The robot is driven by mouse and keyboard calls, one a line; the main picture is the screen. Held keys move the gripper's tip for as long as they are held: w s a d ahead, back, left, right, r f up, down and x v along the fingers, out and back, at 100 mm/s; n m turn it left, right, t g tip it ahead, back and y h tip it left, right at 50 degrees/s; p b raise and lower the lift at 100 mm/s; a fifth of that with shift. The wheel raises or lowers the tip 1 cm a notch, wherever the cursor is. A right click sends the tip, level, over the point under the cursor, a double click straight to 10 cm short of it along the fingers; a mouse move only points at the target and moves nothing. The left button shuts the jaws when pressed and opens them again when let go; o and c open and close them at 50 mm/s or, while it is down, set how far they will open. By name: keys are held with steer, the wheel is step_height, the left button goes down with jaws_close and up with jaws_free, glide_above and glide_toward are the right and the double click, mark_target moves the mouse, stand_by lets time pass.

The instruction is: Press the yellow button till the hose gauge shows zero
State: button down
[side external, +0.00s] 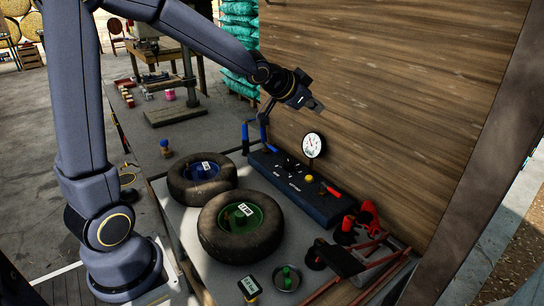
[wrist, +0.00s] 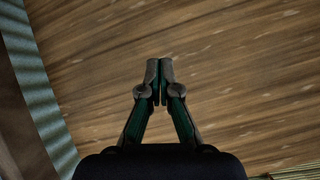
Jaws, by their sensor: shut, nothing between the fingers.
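The yellow button (side external: 309,178) sits on top of a dark blue box (side external: 325,205) against the wooden wall. The round white gauge (side external: 312,145) stands upright at the back of the box; its reading is too small to tell. My gripper (side external: 318,107) is above the gauge, near the wall, well clear of the button. In the wrist view my gripper (wrist: 159,64) is shut and empty, with the fingertips together in front of wooden planks. The button and gauge do not show in the wrist view.
Two tyres, one with a blue hub (side external: 202,175) and one with a green hub (side external: 241,222), lie in front of the box. A red-handled lever (side external: 331,191) is right of the button. Red clamps (side external: 362,220) stand farther right. The wooden wall (side external: 400,90) is close behind.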

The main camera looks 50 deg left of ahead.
steer(key=w+a+f+n+g, duration=0.1)
steer(key=a+f, duration=0.4)
steer(key=f, duration=0.4)
steer(key=w+a+f+n+g, duration=0.1)
steer(key=a+f, duration=0.4)
steer(key=f, duration=0.5)
steer(key=shift+w+a+f+n+h, duration=0.25)
steer(key=shift+n+h, duration=0.15)
steer(key=shift+n, duration=0.1)
glide_above(306, 181)
steer(key=f, duration=0.6)
steer(key=shift+s+f, duration=0.3)
steer(key=shift+f, duration=0.1)
steer(key=f, duration=0.3)
steer(key=shift+w+f, duration=0.15)
steer(key=shift+w, duration=0.1)
steer(key=shift+f, duration=0.5)
